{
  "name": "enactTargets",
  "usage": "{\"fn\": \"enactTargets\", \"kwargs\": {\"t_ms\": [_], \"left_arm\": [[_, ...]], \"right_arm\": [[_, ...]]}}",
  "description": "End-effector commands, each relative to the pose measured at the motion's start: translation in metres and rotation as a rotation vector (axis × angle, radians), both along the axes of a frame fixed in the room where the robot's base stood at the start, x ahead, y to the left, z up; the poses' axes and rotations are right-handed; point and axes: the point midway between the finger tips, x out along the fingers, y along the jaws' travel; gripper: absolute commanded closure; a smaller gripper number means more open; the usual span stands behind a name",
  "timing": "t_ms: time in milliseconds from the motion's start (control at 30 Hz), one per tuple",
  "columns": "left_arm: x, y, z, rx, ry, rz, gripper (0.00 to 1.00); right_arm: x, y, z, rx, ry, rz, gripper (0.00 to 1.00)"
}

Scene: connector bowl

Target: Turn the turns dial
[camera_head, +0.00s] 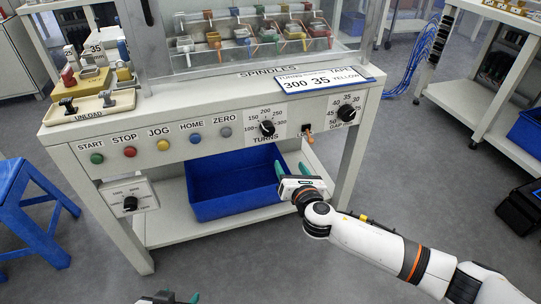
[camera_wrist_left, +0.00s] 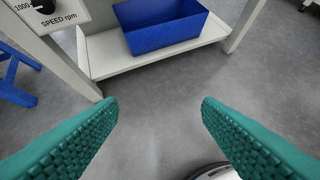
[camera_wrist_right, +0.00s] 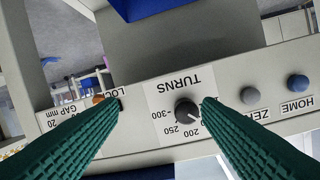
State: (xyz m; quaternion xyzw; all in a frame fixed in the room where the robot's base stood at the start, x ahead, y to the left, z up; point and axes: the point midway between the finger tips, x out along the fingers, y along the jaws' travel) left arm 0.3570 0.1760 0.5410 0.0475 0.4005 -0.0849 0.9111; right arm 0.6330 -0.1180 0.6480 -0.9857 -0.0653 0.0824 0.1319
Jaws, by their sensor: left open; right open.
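The turns dial (camera_head: 267,128) is a black knob on the machine's front panel, in the middle, with a printed scale from 100 to 300 around it. In the right wrist view the turns dial (camera_wrist_right: 187,111) appears upside down between the two green fingers, nearer the right one. My right gripper (camera_head: 293,170) is open and empty, below and in front of the dial; its fingers also frame the right wrist view (camera_wrist_right: 160,104). My left gripper (camera_head: 168,298) is at the bottom edge of the head view, open and empty above the floor (camera_wrist_left: 160,105).
A sign (camera_head: 323,80) reads turns 300, gap 35, yellow. The gap dial (camera_head: 346,113) and lock lever (camera_head: 308,132) are right of the turns dial; the zero button (camera_head: 225,132) is left. A blue bin (camera_head: 232,190) sits on the shelf below. A blue stool (camera_head: 35,215) stands left.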

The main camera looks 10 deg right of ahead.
Motion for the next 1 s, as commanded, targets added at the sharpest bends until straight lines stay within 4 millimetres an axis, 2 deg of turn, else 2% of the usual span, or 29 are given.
{"fn": "enactTargets", "kwargs": {"t_ms": [133, 333, 467, 700, 1000], "left_arm": [[-0.005, 0.001, 0.027, -0.011, -0.064, 0.000, 0.41], [-0.002, -0.001, 0.045, -0.023, -0.119, -0.003, 0.41], [0.012, -0.007, 0.056, -0.046, -0.218, -0.010, 0.41], [0.040, -0.021, 0.093, -0.114, -0.502, -0.029, 0.41], [0.054, -0.032, 0.140, -0.190, -0.804, -0.046, 0.41]], "right_arm": [[-0.007, 0.015, 0.025, -0.189, -0.150, 0.065, 0.41], [-0.004, 0.022, 0.037, -0.253, -0.198, 0.080, 0.41], [0.014, 0.026, 0.037, -0.249, -0.197, 0.080, 0.41], [0.058, 0.035, 0.036, -0.249, -0.194, 0.079, 0.41], [0.096, 0.043, 0.036, -0.247, -0.192, 0.079, 0.41]]}}
